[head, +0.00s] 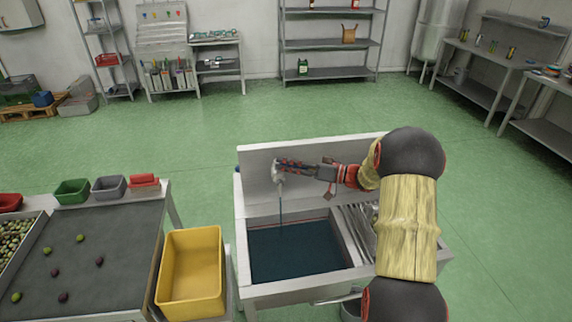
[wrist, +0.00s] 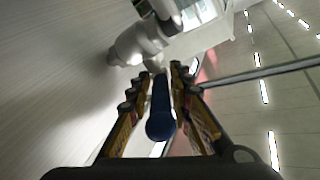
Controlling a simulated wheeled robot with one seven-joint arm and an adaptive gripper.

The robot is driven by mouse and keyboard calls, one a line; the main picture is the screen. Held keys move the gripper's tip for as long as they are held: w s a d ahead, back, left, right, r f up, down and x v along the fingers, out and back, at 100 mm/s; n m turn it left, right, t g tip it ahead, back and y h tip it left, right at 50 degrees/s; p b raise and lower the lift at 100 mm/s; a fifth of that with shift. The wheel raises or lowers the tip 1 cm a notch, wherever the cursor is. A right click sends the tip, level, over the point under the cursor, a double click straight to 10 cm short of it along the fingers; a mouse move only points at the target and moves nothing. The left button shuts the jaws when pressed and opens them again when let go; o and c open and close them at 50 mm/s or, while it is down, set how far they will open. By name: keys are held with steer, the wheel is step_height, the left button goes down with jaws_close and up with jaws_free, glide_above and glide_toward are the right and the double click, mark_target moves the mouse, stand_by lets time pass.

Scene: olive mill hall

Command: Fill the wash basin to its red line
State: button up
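The wash basin (head: 243,268) is the left bowl of a steel sink unit and holds dark blue water (head: 295,255). A thin reddish line (head: 305,219) shows along its back wall, close above the water; the exact gap is too small to tell. The tap (head: 278,174) stands at the back, and a thin stream (head: 281,205) falls from it into the basin. My gripper (head: 283,163) is at the tap. In the wrist view, the blue tap lever (wrist: 160,118) lies between the fingers (wrist: 161,75), whose tips close in on its sides.
A ribbed steel drainboard (head: 362,228) is right of the basin, partly behind my arm. A yellow crate (head: 190,272) stands to the left, beside a sorting table (head: 95,245) with olives and small bins. The green floor behind the sink is clear.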

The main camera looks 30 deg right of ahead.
jaws_close()
steer(key=shift+r, duration=0.1)
stand_by(0.6)
